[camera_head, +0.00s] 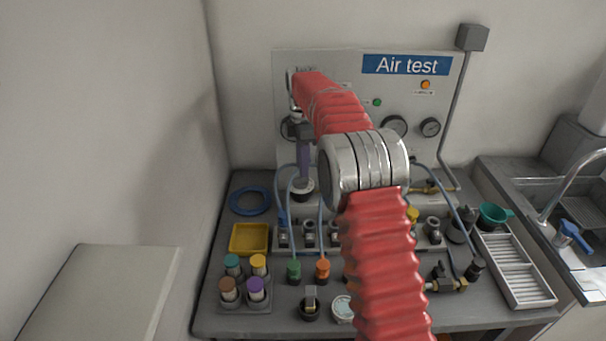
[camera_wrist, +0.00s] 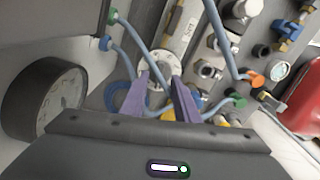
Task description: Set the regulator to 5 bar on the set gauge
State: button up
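My gripper (camera_head: 304,178) points down at the left of the bench, its purple fingers partly behind my arm. In the wrist view the fingers (camera_wrist: 160,82) stand apart, with no object clearly held. Just past their tips is a round pale knob-like part (camera_wrist: 161,72), which shows in the head view (camera_head: 303,192) as a dark and white round part below the fingers. It may be the regulator; I cannot tell whether the fingers touch it. Two gauges, a left one (camera_head: 394,126) and a right one (camera_head: 430,127), are on the panel. A large gauge (camera_wrist: 62,98) shows in the wrist view. No reading is legible.
The "Air test" panel (camera_head: 350,62) stands behind the bench. Blue hoses run close around the fingers. A yellow tray (camera_head: 237,248), a rack of capped jars (camera_head: 262,305) and a row of fittings crowd the bench. A slatted white tray (camera_head: 541,291) and sink are right.

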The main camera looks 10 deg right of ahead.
aim_at(301, 180)
jog(key=shift+f, duration=2)
grip_shut()
